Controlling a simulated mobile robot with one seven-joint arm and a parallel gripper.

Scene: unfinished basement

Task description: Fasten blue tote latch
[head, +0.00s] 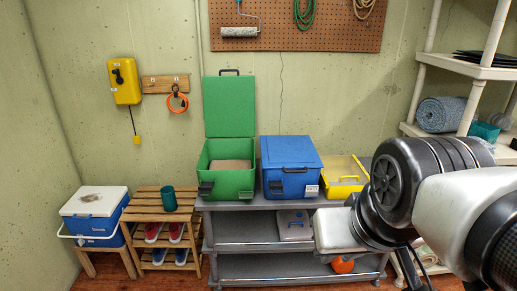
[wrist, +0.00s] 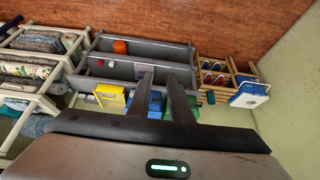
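The blue tote (head: 288,153) stands with its lid down on the grey shelf unit (head: 235,206), between a green tote and a yellow bin. A dark latch (head: 276,187) shows at the left of its front, but I cannot tell whether it is fastened. In the wrist view the blue tote (wrist: 156,103) shows partly between my fingers. My gripper (wrist: 160,76) has its fingers apart with nothing held, and it is clear of the tote. In the head view my arm comes in from the right and the fingers are not clearly seen.
The green tote (head: 232,181) on the left has its lid raised. The yellow bin (head: 344,176) is on the right, partly behind my arm. A wooden rack (head: 160,208) and a blue-white cooler (head: 95,212) stand at left. A cream shelf (head: 470,70) is at right.

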